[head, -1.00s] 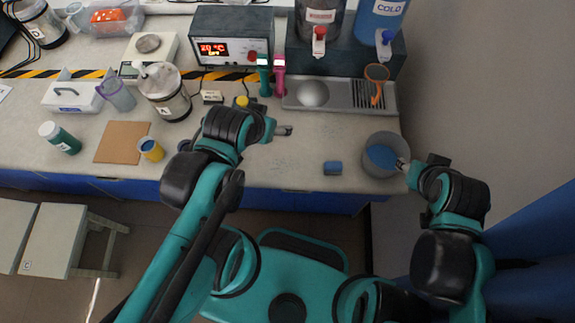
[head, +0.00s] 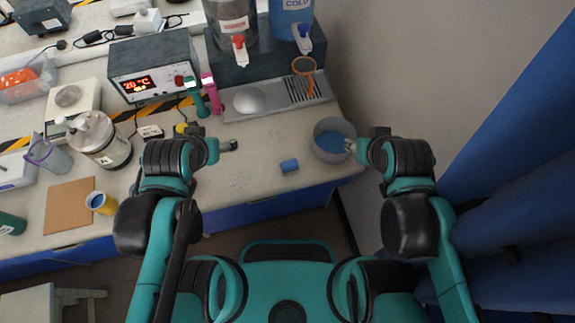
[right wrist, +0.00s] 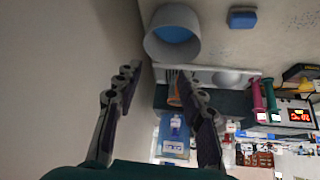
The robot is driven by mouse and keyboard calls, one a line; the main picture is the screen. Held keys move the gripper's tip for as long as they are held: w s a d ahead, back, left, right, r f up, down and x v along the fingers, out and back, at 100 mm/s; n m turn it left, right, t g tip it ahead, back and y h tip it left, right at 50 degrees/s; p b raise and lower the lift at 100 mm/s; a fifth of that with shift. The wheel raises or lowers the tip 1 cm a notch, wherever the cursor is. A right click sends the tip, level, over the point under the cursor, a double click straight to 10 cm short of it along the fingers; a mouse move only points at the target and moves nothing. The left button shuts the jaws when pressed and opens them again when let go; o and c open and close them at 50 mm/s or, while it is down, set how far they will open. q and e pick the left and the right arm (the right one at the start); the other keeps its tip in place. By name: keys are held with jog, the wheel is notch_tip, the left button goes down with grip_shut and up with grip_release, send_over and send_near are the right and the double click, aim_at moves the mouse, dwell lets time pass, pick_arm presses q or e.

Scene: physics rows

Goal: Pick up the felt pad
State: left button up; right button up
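A small blue block (head: 289,165), which looks like the felt pad, lies flat on the bench near its front edge. It also shows at the top of the right wrist view (right wrist: 242,17). My right gripper (head: 350,146) is at the right side of a round grey pot, right of the block; in the right wrist view its fingers (right wrist: 160,95) are wide apart with nothing between them. My left gripper (head: 230,145) is above the bench, left of and behind the block, apart from it; its finger opening is too small to tell.
The grey pot (head: 318,146) with a blue inside stands right of the block. Behind are a drip tray (head: 262,104), dispensers and a heater box (head: 153,68). Bench around the block is clear.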

jog(key=o, duration=0.4)
jog(key=shift+o, duration=0.4)
jog(key=shift+w+a+n, duration=0.15)
jog(key=shift+a+n, duration=0.1)
jog(key=shift+n, duration=0.05)
jog(key=n+g+b, duration=0.3)
jog(key=n+g, duration=0.4)
jog(key=n, duration=1.4)
send_over(289, 164)
notch_tip(289, 164, down, 13)
jog(key=shift+a+f, duration=0.2)
jog(key=shift+f, duration=0.2)
notch_tip(289, 164, down, 2)
jog(key=shift+n+b, duration=0.3)
jog(key=shift+b, duration=0.25)
jog(key=f+b, duration=0.2)
jog(key=f, duration=0.1)
jog(key=f+b, duration=0.1)
jog(key=f, duration=0.1)
jog(key=shift+d+f, duration=0.2)
jog(key=shift+d, duration=0.05)
jog(key=shift+r, duration=0.1)
